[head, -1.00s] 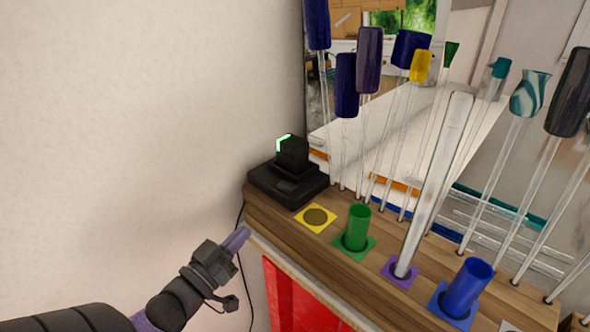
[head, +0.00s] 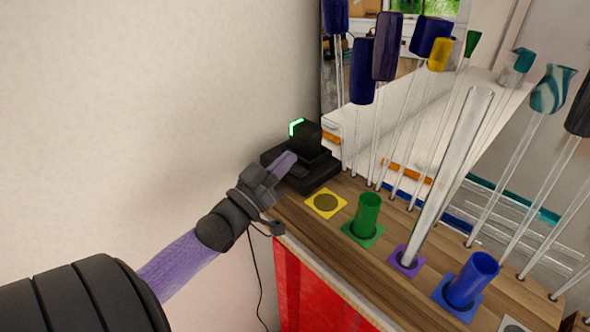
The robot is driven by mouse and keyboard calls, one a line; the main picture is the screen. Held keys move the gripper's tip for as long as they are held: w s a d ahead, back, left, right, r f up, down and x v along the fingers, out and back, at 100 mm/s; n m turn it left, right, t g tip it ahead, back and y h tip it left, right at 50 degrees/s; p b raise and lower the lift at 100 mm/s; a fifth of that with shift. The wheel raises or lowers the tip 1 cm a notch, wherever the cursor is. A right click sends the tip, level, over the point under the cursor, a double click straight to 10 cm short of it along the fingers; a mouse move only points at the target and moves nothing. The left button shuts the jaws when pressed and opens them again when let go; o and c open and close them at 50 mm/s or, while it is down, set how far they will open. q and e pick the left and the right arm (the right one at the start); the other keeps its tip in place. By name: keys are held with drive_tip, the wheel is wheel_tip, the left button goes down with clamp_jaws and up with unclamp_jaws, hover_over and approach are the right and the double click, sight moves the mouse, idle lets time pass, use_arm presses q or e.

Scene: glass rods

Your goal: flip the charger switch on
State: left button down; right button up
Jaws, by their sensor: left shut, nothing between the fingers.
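The charger (head: 306,140) is a black block on a black stepped base at the left end of the wooden shelf. A green light (head: 296,127) glows on its upper left edge. I cannot make out the switch, and part of the base is hidden behind my fingers. My left gripper (head: 290,158) is shut and empty. Its purple fingertips are at the front left of the charger, overlapping the base in the view; I cannot tell whether they touch it. My right gripper is not in view.
A yellow square with a round spot (head: 326,203), a green cup (head: 367,213), a clear glass tube (head: 452,170) on a purple square and a blue cup (head: 470,280) line the shelf. Several colour-topped glass rods stand behind. A dark cable (head: 257,280) hangs at the left.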

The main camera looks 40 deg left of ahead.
sight(298, 171)
use_arm(q)
drive_tip(key=shift+x, duration=1.05)
wheel_tip(298, 171, down, 3)
drive_tip(key=shift+w+d+r+b, duration=0.1)
drive_tip(key=shift+d+r+b, duration=0.1)
drive_tip(key=shift+b, duration=0.1)
drive_tip(key=shift+d+f, duration=0.1)
drive_tip(key=shift+f, duration=0.6)
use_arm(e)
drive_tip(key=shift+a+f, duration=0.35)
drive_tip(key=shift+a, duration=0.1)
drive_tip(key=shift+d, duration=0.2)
